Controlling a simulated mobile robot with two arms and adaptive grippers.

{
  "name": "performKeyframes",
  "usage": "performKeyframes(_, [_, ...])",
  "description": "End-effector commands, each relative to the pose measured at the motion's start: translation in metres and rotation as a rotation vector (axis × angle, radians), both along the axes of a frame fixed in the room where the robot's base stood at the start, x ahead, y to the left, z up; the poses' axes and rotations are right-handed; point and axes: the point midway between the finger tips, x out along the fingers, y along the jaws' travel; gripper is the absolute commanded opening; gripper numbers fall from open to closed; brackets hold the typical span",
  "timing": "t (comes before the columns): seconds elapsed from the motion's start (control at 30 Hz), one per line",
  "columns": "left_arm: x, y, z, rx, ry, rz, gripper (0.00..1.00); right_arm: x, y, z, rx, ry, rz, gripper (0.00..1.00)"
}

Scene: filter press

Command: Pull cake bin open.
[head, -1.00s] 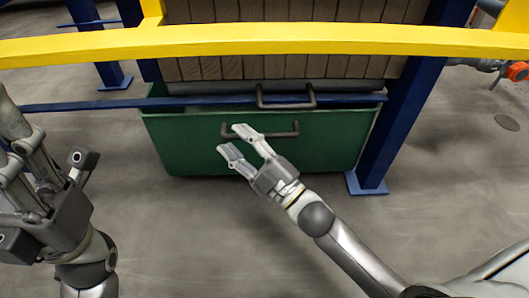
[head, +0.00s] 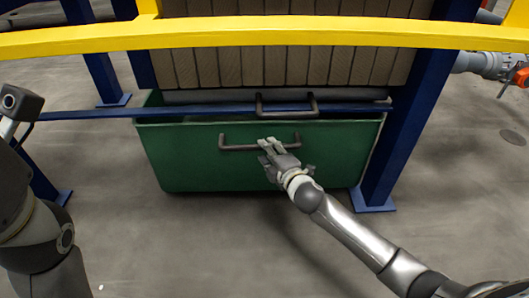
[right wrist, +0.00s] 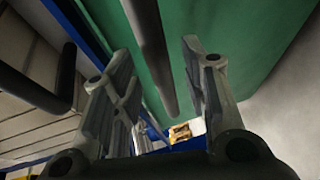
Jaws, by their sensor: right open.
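The cake bin (head: 190,172) is a green box under the press frame, with a dark bar handle (head: 236,148) on its front wall. My right gripper (head: 268,145) is open at the right part of this handle. In the right wrist view, the handle (right wrist: 150,55) runs between the two spread fingers (right wrist: 158,95), with the green wall (right wrist: 215,30) behind it. The fingers are not closed on it; I cannot tell whether either touches it. My left gripper (head: 18,105) is only partly in view at the left edge, and its fingers cannot be made out.
A second dark handle (head: 287,112) sits just above the bin, by a blue crossbar (head: 200,109). A yellow rail (head: 270,32) crosses in front of the press plates (head: 290,68). Blue posts (head: 393,150) stand beside the bin. The floor (head: 200,245) before it is clear.

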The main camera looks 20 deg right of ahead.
Motion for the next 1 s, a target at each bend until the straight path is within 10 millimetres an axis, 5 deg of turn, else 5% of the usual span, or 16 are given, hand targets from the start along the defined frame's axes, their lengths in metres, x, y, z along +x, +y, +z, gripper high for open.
performKeyframes(0.23, [-0.013, -0.001, 0.003, 0.002, -0.047, 0.002, 0.4, 0.026, 0.003, -0.006, 0.003, 0.0, -0.001, 0.41])
performKeyframes(0.63, [-0.015, -0.001, 0.006, 0.003, -0.054, 0.003, 0.4, 0.031, 0.004, -0.005, 0.002, 0.0, 0.001, 0.39])
performKeyframes(0.93, [-0.015, -0.002, 0.006, 0.004, -0.054, 0.002, 0.4, 0.031, 0.004, -0.005, 0.002, 0.0, 0.001, 0.01])
performKeyframes(1.0, [-0.015, -0.002, 0.006, 0.004, -0.054, 0.002, 0.4, 0.031, 0.004, -0.005, 0.002, 0.0, 0.0, 0.0])
